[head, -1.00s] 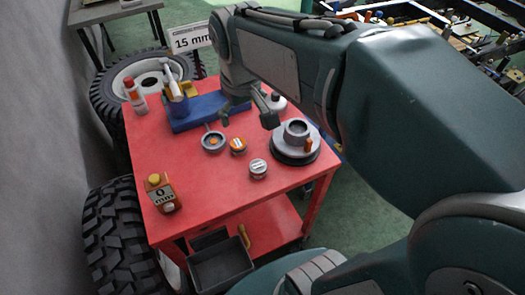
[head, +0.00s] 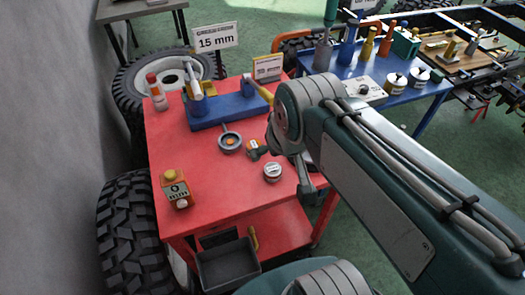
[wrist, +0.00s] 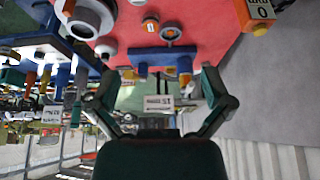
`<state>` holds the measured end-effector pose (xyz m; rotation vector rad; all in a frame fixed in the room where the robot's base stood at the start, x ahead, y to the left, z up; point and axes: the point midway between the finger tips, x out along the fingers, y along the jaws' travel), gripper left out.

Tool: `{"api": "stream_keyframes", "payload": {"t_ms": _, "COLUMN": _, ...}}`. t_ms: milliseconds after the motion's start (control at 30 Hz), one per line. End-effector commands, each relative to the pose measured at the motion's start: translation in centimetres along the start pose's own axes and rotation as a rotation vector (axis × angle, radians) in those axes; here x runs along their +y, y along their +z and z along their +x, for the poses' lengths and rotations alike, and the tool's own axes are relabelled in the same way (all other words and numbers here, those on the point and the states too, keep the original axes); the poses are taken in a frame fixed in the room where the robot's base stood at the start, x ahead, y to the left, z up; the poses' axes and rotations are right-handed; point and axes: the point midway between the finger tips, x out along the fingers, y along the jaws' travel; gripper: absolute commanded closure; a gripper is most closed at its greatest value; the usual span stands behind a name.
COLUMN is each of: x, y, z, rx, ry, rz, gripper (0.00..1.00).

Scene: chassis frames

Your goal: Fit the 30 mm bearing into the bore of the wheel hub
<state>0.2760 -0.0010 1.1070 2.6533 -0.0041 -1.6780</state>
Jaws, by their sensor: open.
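The wheel hub, a grey stepped disc with a round bore, shows at the upper left of the wrist view (wrist: 90,18); my arm hides nearly all of it in the head view. A small white-topped cylinder (head: 272,172), an orange-sided cylinder (wrist: 150,24) and a grey ring with an orange centre (head: 230,142) stand on the red table (head: 215,195). I cannot read which one is the 30 mm bearing. My gripper (head: 282,168) is open and empty above the table, its spread fingers (wrist: 160,74) pointing toward the blue block in the wrist view.
A blue block (head: 228,112) with upright tools stands at the table's back. A blue bench (head: 418,92) with tools is behind right. Tyres (head: 128,225) flank the table's left side.

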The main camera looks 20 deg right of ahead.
Motion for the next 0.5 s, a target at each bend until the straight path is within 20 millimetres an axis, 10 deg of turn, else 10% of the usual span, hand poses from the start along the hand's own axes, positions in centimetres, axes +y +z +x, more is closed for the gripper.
{"api": "stream_keyframes", "payload": {"t_ms": 500, "x": 0.8, "y": -7.7, "z": 6.2, "rx": -0.17, "ry": 0.005, "rz": -0.001, "gripper": 0.0}}
